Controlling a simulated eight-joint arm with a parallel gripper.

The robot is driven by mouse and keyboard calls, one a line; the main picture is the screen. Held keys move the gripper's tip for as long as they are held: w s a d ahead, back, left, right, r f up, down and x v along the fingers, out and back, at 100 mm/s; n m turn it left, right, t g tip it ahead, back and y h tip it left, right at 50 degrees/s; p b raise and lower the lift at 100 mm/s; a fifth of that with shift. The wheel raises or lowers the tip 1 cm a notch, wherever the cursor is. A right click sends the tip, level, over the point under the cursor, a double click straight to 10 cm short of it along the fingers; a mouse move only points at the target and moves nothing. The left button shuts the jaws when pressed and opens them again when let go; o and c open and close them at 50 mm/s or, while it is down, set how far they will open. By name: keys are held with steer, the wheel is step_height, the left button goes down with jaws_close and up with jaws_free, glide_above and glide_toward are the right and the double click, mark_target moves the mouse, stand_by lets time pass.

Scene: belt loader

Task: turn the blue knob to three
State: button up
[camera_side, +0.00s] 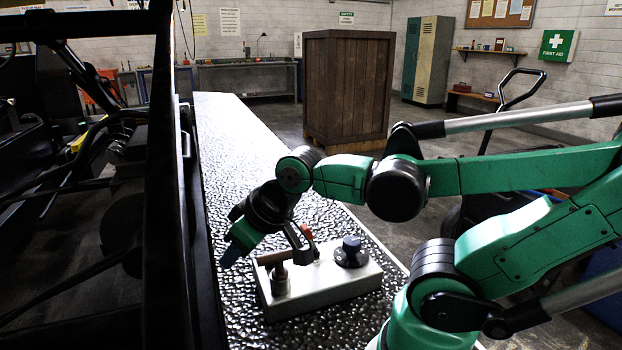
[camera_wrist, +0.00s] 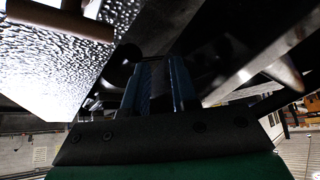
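The blue knob (camera_side: 351,245) sits on a black round dial on top of a pale grey control box (camera_side: 325,291), at its right end in the side view. The marks on the dial are too small to read. My gripper (camera_side: 233,252), with blue fingertips, is beyond the left end of the box, apart from the knob and pointing down to the left. Its blue fingers (camera_wrist: 160,85) also show in the wrist view, dark and close together. The knob is not in the wrist view.
A brown T-shaped handle (camera_side: 276,262) stands on the box's left end, near my gripper; it also shows in the wrist view (camera_wrist: 45,17). A black lever with a red part (camera_side: 305,238) stands mid-box. Dark machinery (camera_side: 130,200) fills the left. A wooden crate (camera_side: 347,90) stands behind.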

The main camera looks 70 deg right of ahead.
steer(key=o, duration=0.3)
steer(key=shift+r, duration=0.35)
steer(key=o, duration=0.4)
steer(key=r, duration=0.4)
steer(key=shift+d+r, duration=0.25)
steer(key=n+g, duration=0.7)
steer(key=n, duration=0.2)
glide_above(352, 240)
step_height(352, 240, down, 6)
steer(key=shift+f, duration=3.3)
jaws_close()
